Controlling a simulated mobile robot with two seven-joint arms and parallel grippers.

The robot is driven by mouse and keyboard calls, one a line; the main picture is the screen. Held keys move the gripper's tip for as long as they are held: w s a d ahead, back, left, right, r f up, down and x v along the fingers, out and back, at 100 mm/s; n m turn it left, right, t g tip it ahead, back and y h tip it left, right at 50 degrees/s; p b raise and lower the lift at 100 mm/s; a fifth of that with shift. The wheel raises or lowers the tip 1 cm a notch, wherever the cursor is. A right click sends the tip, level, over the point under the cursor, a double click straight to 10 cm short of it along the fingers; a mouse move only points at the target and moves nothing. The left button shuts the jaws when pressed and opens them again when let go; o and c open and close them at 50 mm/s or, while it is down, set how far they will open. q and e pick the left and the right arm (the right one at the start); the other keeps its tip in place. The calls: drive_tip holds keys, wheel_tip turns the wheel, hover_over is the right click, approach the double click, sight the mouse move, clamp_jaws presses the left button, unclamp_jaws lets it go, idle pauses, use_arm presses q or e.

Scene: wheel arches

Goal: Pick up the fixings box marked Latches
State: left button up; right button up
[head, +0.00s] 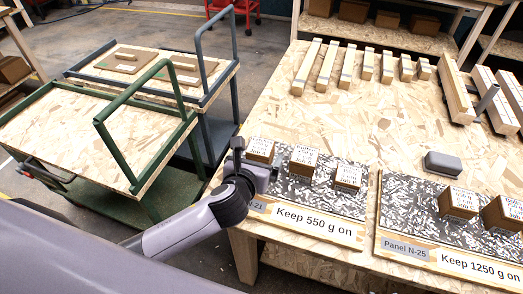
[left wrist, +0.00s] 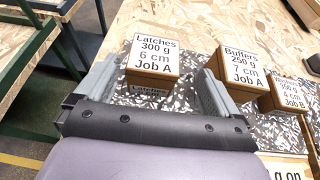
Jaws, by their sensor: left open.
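The Latches box (left wrist: 152,58) is a small brown box with a white top label reading "Latches 300 g 6 cm Job A". It sits at the left end of a speckled panel (head: 320,197) marked "Keep 550 g on". In the head view the box (head: 260,150) is partly hidden by my left gripper (head: 250,160). In the left wrist view my left gripper (left wrist: 160,75) is open, with one finger on each side of the box in the picture. Gaps show beside the box, and it is not gripped. My right gripper is not in view.
The Buffers box (left wrist: 240,66) and a third labelled box (left wrist: 287,93) stand to the right on the same panel. A second panel (head: 440,225) carries more boxes. A grey block (head: 443,162) and wooden bars (head: 326,66) lie behind. Carts (head: 95,130) stand left.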

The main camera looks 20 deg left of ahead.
sight(261, 150)
use_arm(q)
drive_tip(key=x, duration=0.4)
drive_tip(key=shift+s+a+f, duration=0.1)
drive_tip(key=shift+a+f, duration=0.05)
drive_tip(key=shift+a, duration=0.25)
drive_tip(key=shift+w+f, duration=0.25)
drive_tip(key=shift+w, duration=0.4)
drive_tip(key=c, duration=1.3)
